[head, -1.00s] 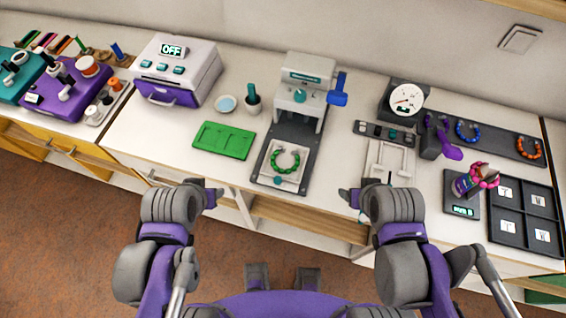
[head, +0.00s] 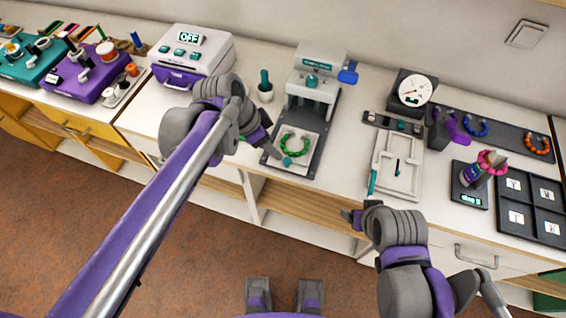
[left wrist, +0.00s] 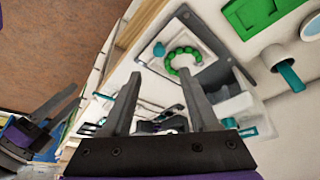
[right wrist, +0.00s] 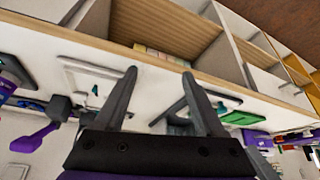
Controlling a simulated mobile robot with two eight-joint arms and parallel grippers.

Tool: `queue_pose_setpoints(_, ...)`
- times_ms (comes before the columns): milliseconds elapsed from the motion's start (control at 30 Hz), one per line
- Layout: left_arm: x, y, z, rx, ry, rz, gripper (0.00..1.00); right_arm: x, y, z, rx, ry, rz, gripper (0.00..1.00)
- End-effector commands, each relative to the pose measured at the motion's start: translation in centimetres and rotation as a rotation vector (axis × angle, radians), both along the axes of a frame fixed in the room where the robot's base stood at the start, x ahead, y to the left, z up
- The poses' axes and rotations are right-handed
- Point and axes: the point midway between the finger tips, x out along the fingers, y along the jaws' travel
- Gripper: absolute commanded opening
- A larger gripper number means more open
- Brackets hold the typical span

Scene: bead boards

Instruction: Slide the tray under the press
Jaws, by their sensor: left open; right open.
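The press (head: 312,84) stands at the back of a dark base plate (head: 299,170) on the counter. A white square tray (head: 310,155) lies on the front part of that plate, in front of the press. It holds a green bead bracelet (head: 306,142) and has a teal knob at its front edge. My left gripper (head: 269,138) is open and empty, just left of the tray. In the left wrist view, the tray (left wrist: 150,59) lies beyond the open fingertips (left wrist: 159,74). My right gripper (head: 350,215) is open and empty, in front of the counter's edge.
A white fixture (head: 382,180) lies to the right of the press plate. A dial gauge (head: 413,90), a scale (head: 468,198) and a divided black tray (head: 532,238) stand farther right. A cup (head: 265,95) and an oven-like box (head: 190,62) are at the left.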

Motion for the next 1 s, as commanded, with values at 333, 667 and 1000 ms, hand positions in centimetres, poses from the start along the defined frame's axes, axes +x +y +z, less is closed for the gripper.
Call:
queue_pose_setpoints(333,1.0,-2.0,-5.6,0.001,0.000,0.000,0.60,-0.2,0.0,-0.8,0.000,0.003,0.000,0.72)
queue_pose_setpoints(667,1.6,-3.4,-9.3,0.001,-0.001,0.003,0.60,-0.3,0.0,-1.2,0.000,0.005,0.000,0.72)
queue_pose_setpoints(1000,1.7,-3.4,-9.6,0.001,-0.001,0.003,0.58,-0.3,0.0,-1.2,0.000,0.005,0.000,0.72)
